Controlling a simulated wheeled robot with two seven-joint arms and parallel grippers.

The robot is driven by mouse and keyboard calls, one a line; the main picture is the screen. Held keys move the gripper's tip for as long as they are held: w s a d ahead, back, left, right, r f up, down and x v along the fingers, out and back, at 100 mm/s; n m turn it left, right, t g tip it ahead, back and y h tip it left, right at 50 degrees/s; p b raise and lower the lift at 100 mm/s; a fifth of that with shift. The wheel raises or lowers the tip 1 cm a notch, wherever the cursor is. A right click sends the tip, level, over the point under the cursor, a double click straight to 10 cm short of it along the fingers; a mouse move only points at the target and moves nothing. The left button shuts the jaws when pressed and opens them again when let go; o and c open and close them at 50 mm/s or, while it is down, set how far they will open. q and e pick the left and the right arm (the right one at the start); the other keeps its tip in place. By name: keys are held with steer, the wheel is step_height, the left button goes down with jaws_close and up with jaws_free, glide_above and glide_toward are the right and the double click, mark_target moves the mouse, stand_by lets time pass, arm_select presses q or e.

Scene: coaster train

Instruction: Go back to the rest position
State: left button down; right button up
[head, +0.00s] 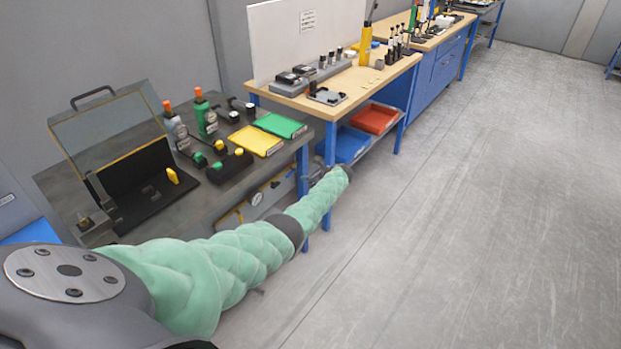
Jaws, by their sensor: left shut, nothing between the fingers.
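My left arm, in a pale green quilted sleeve, reaches from the lower left towards the middle of the head view. My left gripper (347,172) is at its far end, small and dark, in front of the lower shelf of the wooden bench. It is shut and holds nothing. It is apart from the bench top and beyond the front right corner of the dark bench. My right gripper and arm are out of view.
The dark bench (240,190) at left holds a clear-lidded case (110,130), green and yellow trays, and bottles. A wooden bench (375,80) behind carries tools, with blue and red bins (374,118) below. The grey floor (470,220) at right is clear.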

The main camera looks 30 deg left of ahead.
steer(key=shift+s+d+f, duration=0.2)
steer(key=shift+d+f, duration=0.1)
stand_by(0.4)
